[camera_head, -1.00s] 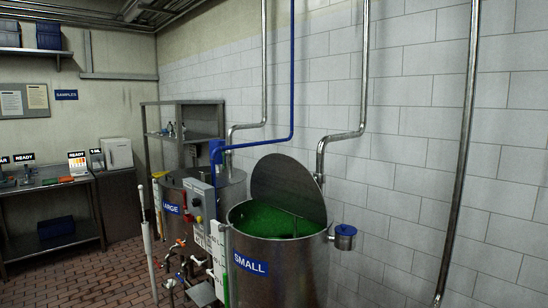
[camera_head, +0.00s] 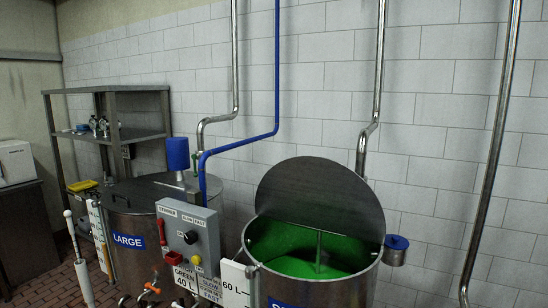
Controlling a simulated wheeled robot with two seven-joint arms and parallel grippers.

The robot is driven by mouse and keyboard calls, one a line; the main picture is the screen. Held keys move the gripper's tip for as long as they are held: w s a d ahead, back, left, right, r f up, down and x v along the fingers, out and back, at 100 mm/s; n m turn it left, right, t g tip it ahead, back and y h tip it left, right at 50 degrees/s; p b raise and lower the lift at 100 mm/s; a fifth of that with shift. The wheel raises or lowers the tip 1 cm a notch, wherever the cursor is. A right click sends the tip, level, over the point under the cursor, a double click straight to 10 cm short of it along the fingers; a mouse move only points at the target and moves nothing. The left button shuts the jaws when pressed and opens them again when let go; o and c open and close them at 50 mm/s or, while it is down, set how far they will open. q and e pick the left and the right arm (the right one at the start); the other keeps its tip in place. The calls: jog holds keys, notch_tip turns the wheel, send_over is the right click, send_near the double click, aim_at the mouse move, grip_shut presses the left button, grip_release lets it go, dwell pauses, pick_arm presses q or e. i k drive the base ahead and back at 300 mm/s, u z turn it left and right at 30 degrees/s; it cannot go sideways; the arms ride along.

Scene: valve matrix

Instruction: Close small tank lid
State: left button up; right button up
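The small tank (camera_head: 330,290) stands at the lower middle right, with the top of its blue label just showing at the bottom edge. Its round grey lid (camera_head: 322,195) is tilted up and leans towards the wall side, so the tank is open. Green liquid (camera_head: 305,264) and a stirrer rod (camera_head: 318,248) show inside. Neither of my grippers is in the picture.
The large tank (camera_head: 135,237), with its top covered, stands to the left. A blue cup (camera_head: 396,243) hangs on the small tank's right side. Pipes run down the tiled wall.

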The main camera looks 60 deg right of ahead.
aim_at(320, 194)
jog(key=i, duration=1.7)
jog(key=z, duration=3.6)
